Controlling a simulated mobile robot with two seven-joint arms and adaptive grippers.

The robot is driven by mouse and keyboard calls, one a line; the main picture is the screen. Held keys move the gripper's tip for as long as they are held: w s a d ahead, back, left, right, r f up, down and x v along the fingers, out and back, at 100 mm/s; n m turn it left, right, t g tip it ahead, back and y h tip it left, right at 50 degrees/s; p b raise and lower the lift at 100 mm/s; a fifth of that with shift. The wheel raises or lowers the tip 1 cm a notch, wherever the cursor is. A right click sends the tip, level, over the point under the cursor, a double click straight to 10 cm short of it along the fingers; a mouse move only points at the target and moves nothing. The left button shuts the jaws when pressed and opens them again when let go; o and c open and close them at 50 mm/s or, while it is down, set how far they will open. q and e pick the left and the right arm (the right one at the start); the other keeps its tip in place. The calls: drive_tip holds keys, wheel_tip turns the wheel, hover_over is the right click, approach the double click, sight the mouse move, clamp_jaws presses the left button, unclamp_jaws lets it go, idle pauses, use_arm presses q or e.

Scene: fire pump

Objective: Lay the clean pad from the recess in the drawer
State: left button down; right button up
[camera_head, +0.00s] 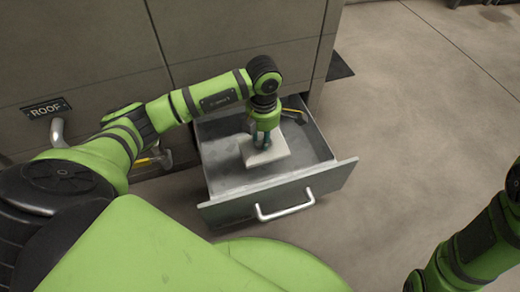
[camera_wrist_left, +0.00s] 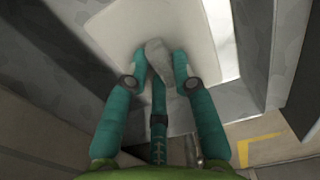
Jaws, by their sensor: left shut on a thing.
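The pale, square pad (camera_head: 275,157) is inside the open metal drawer (camera_head: 225,177), near its middle. It also shows in the left wrist view (camera_wrist_left: 112,32) as a flat white sheet with rounded corners. My left gripper (camera_head: 262,142) points down over the pad. In the left wrist view its teal fingers (camera_wrist_left: 161,75) are closed around a raised greyish piece at the pad's middle. I cannot tell whether the pad rests on the drawer floor or hangs just above it. My right gripper is out of view; only part of that arm shows at the lower right.
The drawer's front panel has a metal bar handle (camera_head: 285,207). A yellow and dark item (camera_head: 294,114) lies at the drawer's back right. A cabinet with a ROOF label (camera_head: 46,108) stands behind and left. Grey floor (camera_head: 420,110) to the right is open.

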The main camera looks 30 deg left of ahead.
sight(262, 153)
use_arm(q)
wheel_tip(262, 153, down, 4)
drive_tip(key=shift+r+b, duration=0.2)
drive_tip(key=shift+b, duration=0.55)
wheel_tip(262, 153, down, 4)
drive_tip(key=b, duration=0.2)
drive_tip(key=shift+f+b, duration=0.15)
drive_tip(key=shift+b, duration=0.25)
drive_tip(key=shift+r, duration=0.2)
drive_tip(key=shift+f, duration=0.2)
drive_tip(key=c, duration=1)
unclamp_jaws()
